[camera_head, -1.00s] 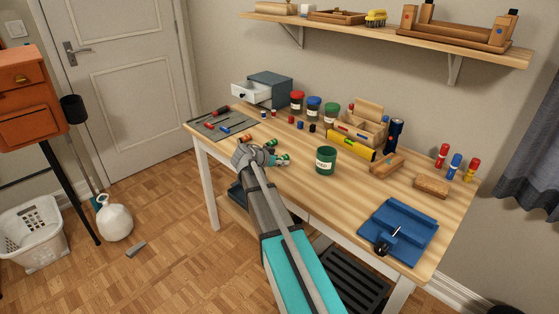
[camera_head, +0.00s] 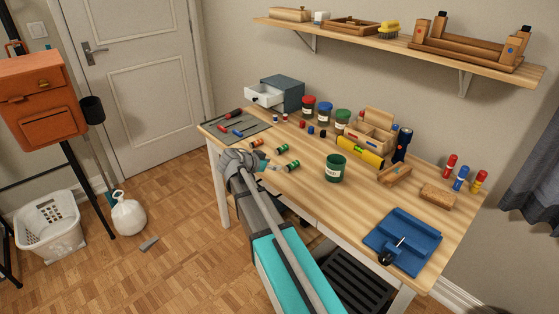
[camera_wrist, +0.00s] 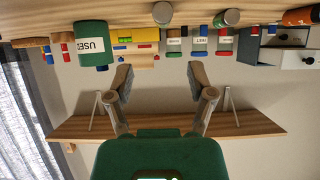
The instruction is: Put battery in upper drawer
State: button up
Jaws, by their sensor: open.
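In the wrist view, which is upside down, the grey ends of two cylinders (camera_wrist: 162,13) (camera_wrist: 226,18) show near the top edge. A small grey cabinet (camera_head: 288,88) stands at the desk's back left; its white upper drawer (camera_head: 263,97) is pulled open. The cabinet also shows at the right of the wrist view (camera_wrist: 265,50). My gripper (camera_wrist: 160,80) is open and empty, at the desk's front edge, beside the batteries.
A green jar (camera_head: 335,170) labelled USED stands right of the batteries. Several lidded jars (camera_head: 308,107) line the back. A grey mat (camera_head: 240,131) with tools lies at the left. A shelf (camera_head: 390,44) hangs above.

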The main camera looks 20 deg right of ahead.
jog(key=shift+p+v, duration=0.4)
jog(key=shift+v, duration=0.9)
jog(key=s+a+f+n+g+y, duration=0.1)
jog(key=s+a+f+n+y, duration=0.2)
jog(key=s, duration=0.4)
jog(key=s+a+f+n+g+y, duration=0.1)
jog(key=s+a+f+n+y, duration=0.2)
jog(key=s+n, duration=0.3)
jog(key=s+a+f+n+g+y, duration=0.2)
jog(key=s+a+n+y, duration=0.3)
jog(key=s, duration=0.3)
jog(key=shift+s+a+f, duration=0.2)
jog(key=shift+a+f, duration=0.1)
jog(key=shift+f, duration=0.55)
jog(key=shift+c, duration=0.9)
